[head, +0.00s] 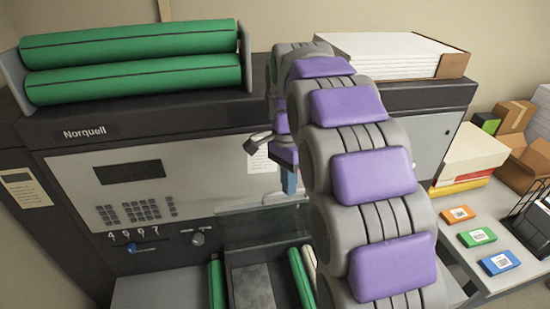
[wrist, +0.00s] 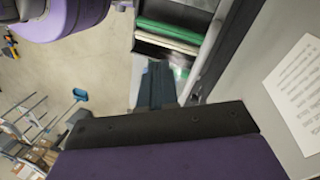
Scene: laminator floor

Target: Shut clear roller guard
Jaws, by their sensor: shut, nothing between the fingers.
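The clear roller guard (head: 262,222) is a see-through panel on the front of the laminator, above the lower rollers, partly hidden behind my arm. Its exact angle is hard to tell. A lower green roller (head: 302,280) shows below it, and green and white rollers (wrist: 172,32) show in the wrist view. My gripper (head: 289,182) points down near the guard's upper edge, and its blue fingers (wrist: 158,85) show in the wrist view. It is shut and empty. I cannot tell whether it touches the guard.
The laminator's control panel (head: 130,195) is at the left, with big green rolls (head: 130,75) on top. A paper stack (head: 385,52) lies on top at the right. A side table (head: 510,275) holds orange, green and blue boxes. Open floor (wrist: 75,60) shows in the wrist view.

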